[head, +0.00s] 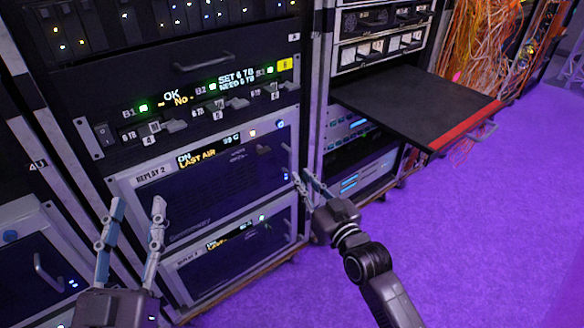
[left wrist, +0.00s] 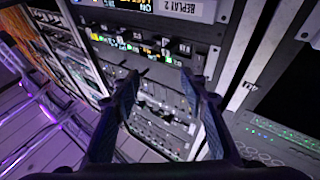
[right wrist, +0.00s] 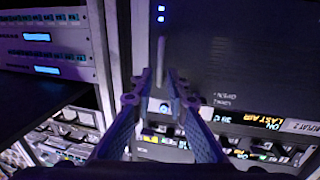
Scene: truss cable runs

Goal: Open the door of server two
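Server two is the unit labelled REPLAY 2 (head: 152,173), with a lit display reading ON and LAST AIR. Its dark front door (head: 225,190) looks shut. In the right wrist view the label and display appear upside down at the right, beside the dark door front (right wrist: 235,55). A thin pale upright bar, seemingly the door's handle (right wrist: 160,60), stands between my right fingertips. My right gripper (head: 302,174) is at the door's right edge, fingers close together; whether they grip the bar is unclear. My left gripper (head: 138,202) is open and empty in front of the door's left side.
A black shelf (head: 415,105) with a red front edge juts out of the right-hand rack. A similar unit (head: 230,255) sits below server two, and a switch panel (head: 200,110) above it. Orange cables (head: 480,50) hang at the back right. The purple floor (head: 480,240) is clear at right.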

